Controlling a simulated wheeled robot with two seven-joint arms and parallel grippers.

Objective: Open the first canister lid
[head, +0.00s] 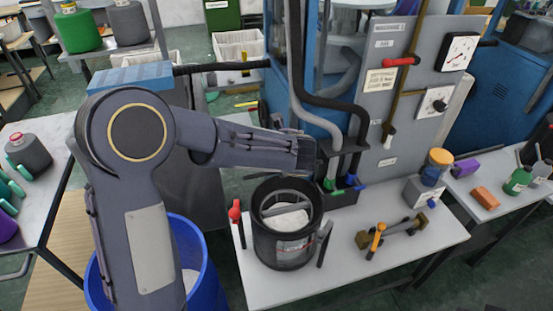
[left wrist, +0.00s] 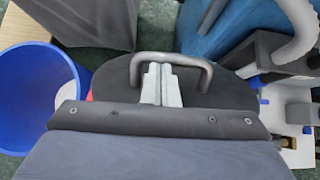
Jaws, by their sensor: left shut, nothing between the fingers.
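The dark canister (head: 283,245) stands on the white bench. Its top shows open in the head view, with a grey bar and something white inside. A dark round lid (left wrist: 228,88) with a grey bar handle (left wrist: 197,62) shows in the left wrist view; I cannot make it out clearly in the head view. My left gripper (left wrist: 161,84) is shut and empty, its fingertips overlapping the handle in that view. I cannot tell whether they touch it. In the head view my left arm ends above and behind the canister, its fingers hidden. My right gripper is not in view.
A red-handled clamp (head: 235,211) stands at the canister's left. Hoses and the grey machine panel (head: 402,90) rise behind. A blue barrel (head: 206,262) stands left of the bench. A brass-coloured tool (head: 376,238) lies right; the front right of the bench (head: 430,250) is clear.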

